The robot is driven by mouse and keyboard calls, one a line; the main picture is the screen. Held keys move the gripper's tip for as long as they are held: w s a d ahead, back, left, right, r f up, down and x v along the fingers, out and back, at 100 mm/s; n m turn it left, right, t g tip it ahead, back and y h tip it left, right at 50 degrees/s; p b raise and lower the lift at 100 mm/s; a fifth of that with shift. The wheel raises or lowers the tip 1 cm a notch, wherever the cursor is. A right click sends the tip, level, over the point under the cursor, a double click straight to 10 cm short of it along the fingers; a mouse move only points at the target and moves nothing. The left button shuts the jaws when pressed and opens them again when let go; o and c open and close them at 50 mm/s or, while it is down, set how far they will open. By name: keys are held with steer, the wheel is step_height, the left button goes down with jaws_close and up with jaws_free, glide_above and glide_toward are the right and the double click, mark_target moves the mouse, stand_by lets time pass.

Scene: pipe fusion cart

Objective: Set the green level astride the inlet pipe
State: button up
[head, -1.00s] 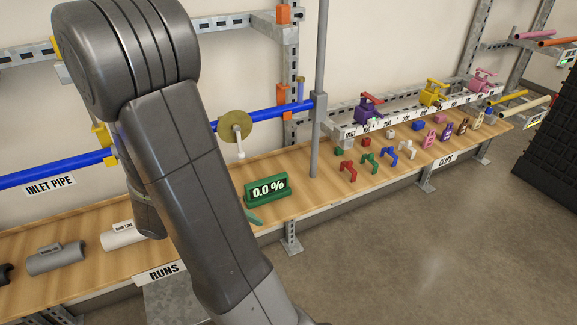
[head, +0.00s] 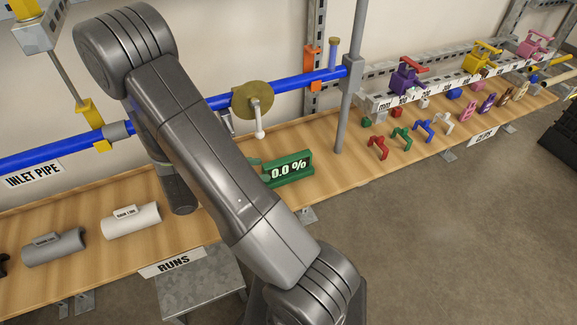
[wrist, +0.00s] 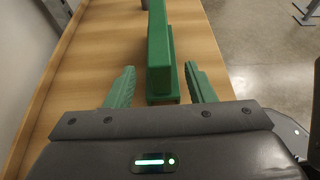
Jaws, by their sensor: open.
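The green level (head: 290,168), with a 0.0 % display, stands upright on the wooden bench below the pipe. It also shows in the wrist view (wrist: 159,50), between the two green fingers of my gripper (wrist: 160,85). The fingers are open, with a gap on each side of the level. In the head view my arm hides most of the gripper. The blue inlet pipe (head: 50,153) runs along the wall above the bench, with a label under its left part. My arm crosses in front of part of it.
A brass disc with a white-handled lever (head: 253,100) sits on the pipe. A grey post (head: 350,90) stands right of the level. Grey and white pipe pieces (head: 131,220) lie at left. Coloured clips (head: 378,147) stand on the bench at right.

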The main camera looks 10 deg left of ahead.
mark_target(274, 163)
steer(key=w+d, duration=0.2)
steer(key=d, duration=0.1)
steer(key=w+d, duration=0.1)
steer(key=d, duration=0.1)
steer(key=shift+w, duration=0.15)
steer(key=shift+w+d+f, duration=0.25)
steer(key=shift+w+d, duration=0.15)
steer(key=shift+d, duration=0.1)
jaws_close()
steer(key=shift+r+p, duration=0.1)
steer(key=shift+p, duration=0.25)
